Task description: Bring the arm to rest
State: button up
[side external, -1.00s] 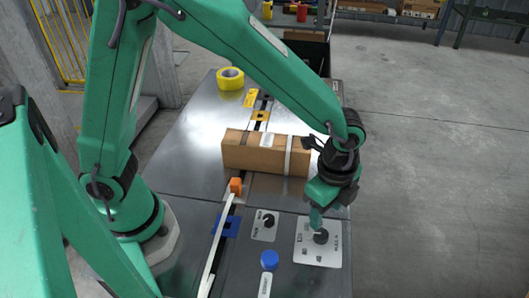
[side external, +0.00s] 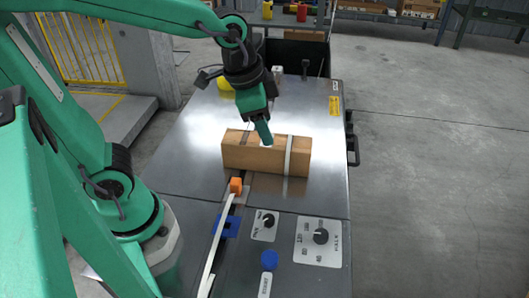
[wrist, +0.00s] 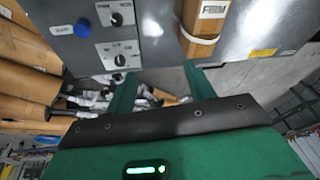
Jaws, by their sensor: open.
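In the wrist view the box (wrist: 203,28) is beyond the fingers at the upper right. The fingers appear apart from it, though the gap is hard to judge.
A control panel with a large dial (side external: 321,236), a smaller knob (side external: 268,220) and a blue button (side external: 269,259) is at the table's near end. An orange block (side external: 236,185) sits near a white strap (side external: 217,242). Yellow tape (side external: 224,84) is partly hidden behind my gripper.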

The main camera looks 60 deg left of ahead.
jog(key=s+a+r+n+t, duration=0.2)
jog(key=s+a+n, duration=0.4)
jog(key=s+a, duration=0.1)
jog(key=shift+a+r+n+y, duration=0.2)
jog(key=shift+r+n+y, duration=0.1)
jog(key=shift+r+y, duration=0.1)
